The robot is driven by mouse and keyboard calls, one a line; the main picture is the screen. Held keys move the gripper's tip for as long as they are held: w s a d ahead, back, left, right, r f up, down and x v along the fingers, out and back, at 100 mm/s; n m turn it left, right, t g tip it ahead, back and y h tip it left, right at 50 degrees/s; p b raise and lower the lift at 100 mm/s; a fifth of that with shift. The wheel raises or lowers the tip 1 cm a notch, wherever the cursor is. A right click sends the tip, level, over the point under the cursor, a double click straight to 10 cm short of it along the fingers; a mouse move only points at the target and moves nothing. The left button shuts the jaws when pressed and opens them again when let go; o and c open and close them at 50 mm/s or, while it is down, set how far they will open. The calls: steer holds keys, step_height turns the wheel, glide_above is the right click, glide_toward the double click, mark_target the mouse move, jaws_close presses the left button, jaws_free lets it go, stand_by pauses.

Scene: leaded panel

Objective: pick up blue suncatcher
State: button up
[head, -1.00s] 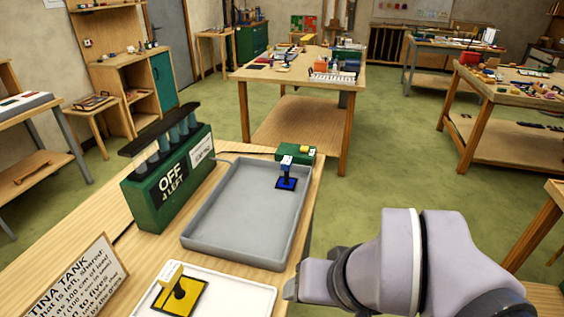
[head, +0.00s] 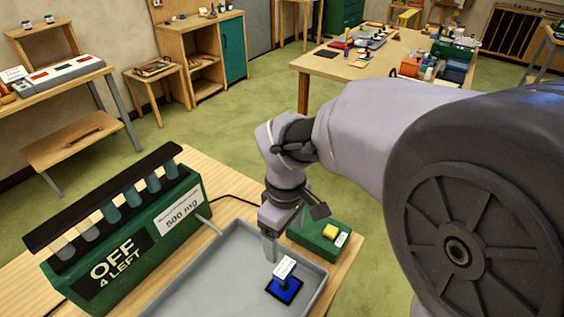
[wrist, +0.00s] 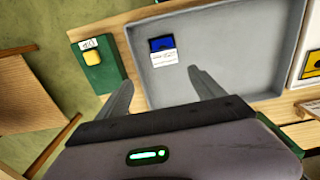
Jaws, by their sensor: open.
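The blue suncatcher (head: 286,290) lies in the far right part of the grey tray (head: 217,266). It is a blue square with a dark post and a white tag (head: 285,267) on top. In the wrist view the suncatcher (wrist: 161,44) is beyond my fingertips, roughly between their lines, with its white tag (wrist: 163,57) towards me. My gripper (head: 270,250) hangs over the tray's far edge, just behind the suncatcher. In the wrist view my gripper (wrist: 160,80) is open and empty, its two fingers apart and not touching the suncatcher.
A green box with a yellow button (head: 330,231) stands beside the tray's far right corner. A green rack (head: 130,245) with several tubes, marked "OFF 4 LEFT", stands left of the tray. A white tray with a yellow piece (wrist: 313,64) shows at the wrist view's right edge.

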mark_target(283, 265)
steer(key=f+b, duration=0.1)
steer(key=f, duration=0.2)
steer(key=f+b, duration=0.1)
steer(key=f, duration=0.3)
steer(key=f+b, duration=0.2)
steer(key=f, duration=0.1)
steer(key=shift+s+a+f, duration=0.15)
steer(key=shift+s+f, duration=0.1)
steer(key=shift+s, duration=0.1)
steer(key=f+b, duration=0.2)
steer(key=f, duration=0.3)
steer(key=shift+s+f+b, duration=0.2)
steer(key=shift+s+b, duration=0.15)
steer(key=shift+b, duration=0.05)
steer(key=shift+r, duration=0.15)
steer(key=shift+c, duration=1.1)
steer(key=c, duration=1.4)
